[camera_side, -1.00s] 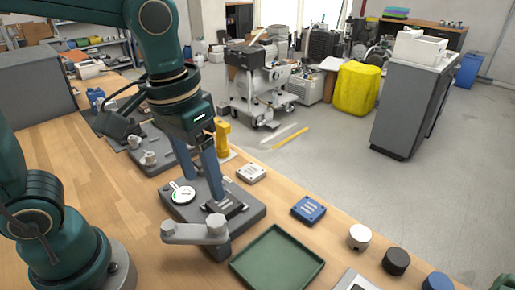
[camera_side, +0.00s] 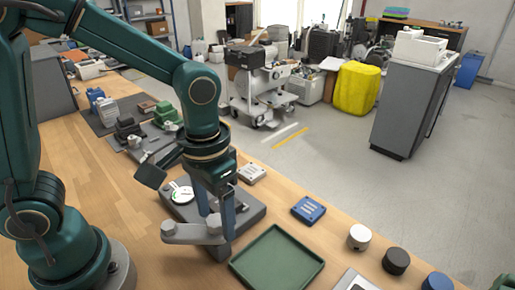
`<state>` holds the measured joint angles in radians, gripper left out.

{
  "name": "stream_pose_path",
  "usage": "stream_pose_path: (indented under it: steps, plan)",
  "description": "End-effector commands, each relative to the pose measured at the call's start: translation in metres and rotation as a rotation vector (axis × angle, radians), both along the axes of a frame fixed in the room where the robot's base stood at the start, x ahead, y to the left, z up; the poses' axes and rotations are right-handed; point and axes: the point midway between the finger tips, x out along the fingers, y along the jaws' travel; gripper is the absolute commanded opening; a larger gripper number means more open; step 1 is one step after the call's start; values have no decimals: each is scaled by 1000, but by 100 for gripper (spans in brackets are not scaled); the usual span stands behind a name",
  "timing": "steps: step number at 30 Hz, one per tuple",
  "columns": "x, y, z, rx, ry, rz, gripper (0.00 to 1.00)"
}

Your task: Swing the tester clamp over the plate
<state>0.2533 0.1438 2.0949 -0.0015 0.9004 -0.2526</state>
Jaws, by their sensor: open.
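The tester is a dark grey block (camera_side: 250,213) on the wooden bench, with a round white dial (camera_side: 180,193) at its left end. The grey tester clamp (camera_side: 186,233) is a bar at the tester's front side, pointing left, away from the block's top. The plate on the tester's top is mostly hidden behind my gripper.
A green tray (camera_side: 278,260) lies just right of the tester. A blue block (camera_side: 308,209), a white block (camera_side: 251,173) and white (camera_side: 359,237) and black (camera_side: 396,261) round pieces stand along the bench edge. Several fixtures sit behind my gripper. Bare bench lies to the left.

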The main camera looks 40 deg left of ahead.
Motion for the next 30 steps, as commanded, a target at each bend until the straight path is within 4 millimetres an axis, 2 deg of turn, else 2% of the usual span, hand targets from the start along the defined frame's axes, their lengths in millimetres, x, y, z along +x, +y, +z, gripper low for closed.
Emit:
stream_pose_path:
  steps: [2, 5, 6, 8, 30]
  plan:
    - [0, 0, 0, 0, 0, 0, 71]
    - [0, 0, 0, 0, 0, 0, 37]
    - [0, 0, 0, 0, 0, 0, 21]
    - [0, 0, 0, 0, 0, 0, 0]
    - [0, 0, 1, -1, -1, 1, 0]
